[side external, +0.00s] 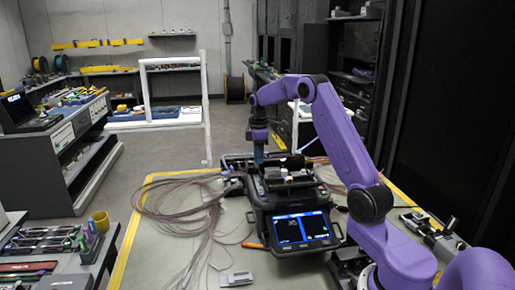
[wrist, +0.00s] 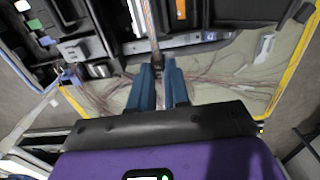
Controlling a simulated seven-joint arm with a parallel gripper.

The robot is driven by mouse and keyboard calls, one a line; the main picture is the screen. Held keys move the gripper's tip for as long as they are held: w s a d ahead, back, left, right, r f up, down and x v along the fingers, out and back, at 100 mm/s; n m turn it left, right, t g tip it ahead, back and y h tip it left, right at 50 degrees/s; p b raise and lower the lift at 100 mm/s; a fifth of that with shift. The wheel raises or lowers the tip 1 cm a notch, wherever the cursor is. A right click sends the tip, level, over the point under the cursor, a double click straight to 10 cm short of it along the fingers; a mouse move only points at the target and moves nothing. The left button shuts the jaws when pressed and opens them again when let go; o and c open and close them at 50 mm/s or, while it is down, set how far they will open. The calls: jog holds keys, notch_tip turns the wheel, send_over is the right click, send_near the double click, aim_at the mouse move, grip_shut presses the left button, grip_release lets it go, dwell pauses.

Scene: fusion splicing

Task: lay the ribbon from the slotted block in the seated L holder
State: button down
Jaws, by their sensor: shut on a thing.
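My gripper (wrist: 158,68) has blue fingers, closed around a thin ribbon (wrist: 149,28). In the wrist view the ribbon runs from the fingertips up to the top edge, over the dark machine. In the side view my gripper (side external: 259,160) points down at the left part of the fusion splicer (side external: 287,222), close over its top. The ribbon is too small to make out there. A pale strip lies beside the ribbon in the wrist view; I cannot tell whether it is the seated L holder. I cannot identify the slotted block for sure.
Loose fibre bundles (side external: 180,200) lie in loops on the table left of the splicer, and also show in the wrist view (wrist: 215,88). A small grey piece (side external: 237,279) lies at the table front. The splicer's lit screen (side external: 301,229) faces forward. More equipment (side external: 435,240) stands at right.

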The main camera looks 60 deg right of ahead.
jog(key=shift+f, duration=3.7)
jog(key=shift+s+d, duration=0.2)
jog(key=shift+d, duration=0.05)
jog(key=c, duration=1)
grip_release()
jog(key=shift+f, duration=0.1)
jog(key=shift+d, duration=0.1)
jog(key=r, duration=1.7)
jog(key=shift+w+a+r, duration=0.15)
jog(key=shift+a+r, duration=0.15)
jog(key=shift+a, duration=0.05)
